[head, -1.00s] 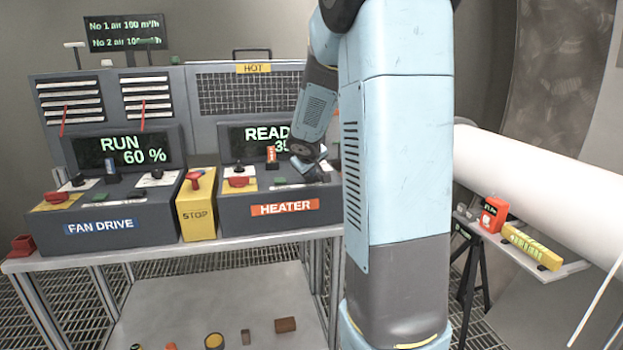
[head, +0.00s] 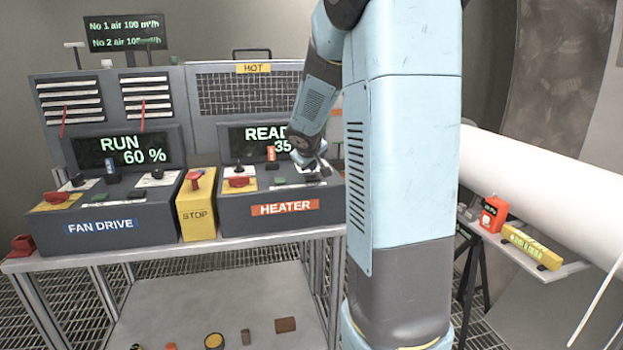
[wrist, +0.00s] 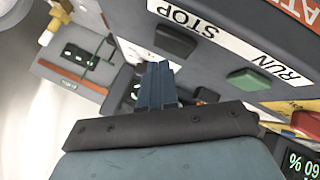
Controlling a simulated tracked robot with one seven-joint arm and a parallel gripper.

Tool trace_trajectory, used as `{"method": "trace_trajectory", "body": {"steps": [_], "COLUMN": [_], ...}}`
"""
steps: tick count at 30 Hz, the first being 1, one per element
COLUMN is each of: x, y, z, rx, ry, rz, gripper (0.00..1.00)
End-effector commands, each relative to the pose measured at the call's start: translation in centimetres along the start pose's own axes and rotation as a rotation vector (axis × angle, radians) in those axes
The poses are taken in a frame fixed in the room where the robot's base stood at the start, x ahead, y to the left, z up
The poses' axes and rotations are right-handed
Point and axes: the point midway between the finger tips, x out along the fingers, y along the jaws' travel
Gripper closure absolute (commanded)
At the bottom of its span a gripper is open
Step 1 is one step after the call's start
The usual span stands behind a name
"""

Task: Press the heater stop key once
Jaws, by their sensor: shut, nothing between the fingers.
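The heater box (head: 240,213) stands on the bench with an orange HEATER label (head: 285,208). Its stop key (wrist: 176,40) is a dark square key under the word STOP in the wrist view. The green run key (wrist: 248,78) is beside it, by the word RUN; it also shows in the head view (head: 279,181). My gripper (wrist: 157,70) is shut and empty. In the wrist view its fingertips appear just below the stop key, apart from it. In the head view my gripper (head: 318,166) hovers over the right part of the heater's panel; the exact height is unclear.
The heater display (head: 255,143) reads READ and 35, partly hidden by my arm. A yellow STOP box (head: 197,216) stands between the heater and the fan drive box (head: 110,222). A red knob (head: 239,182) and an orange-tagged lever (head: 271,155) rise from the heater panel.

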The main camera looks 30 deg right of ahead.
Motion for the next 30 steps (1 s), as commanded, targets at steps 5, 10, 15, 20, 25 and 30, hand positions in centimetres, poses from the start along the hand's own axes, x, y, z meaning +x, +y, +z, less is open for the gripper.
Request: {"method": "trace_trajectory", "body": {"steps": [5,10,15,20,25,30], "x": [0.0,-0.7,-1.7,-2.6,-3.3,-3.5], "y": [0.0,0.6,1.2,1.9,2.4,2.5], "z": [0.0,-0.5,-1.3,-1.9,-2.4,-2.5], "rx": [0.0,0.002,0.002,0.002,0.001,0.0], "ry": [0.0,0.001,0.002,0.0,0.0,-0.001], "rz": [0.0,0.002,0.001,0.002,0.001,0.0], "gripper": [1.0,1.0,1.0,1.0,1.0,1.0]}}
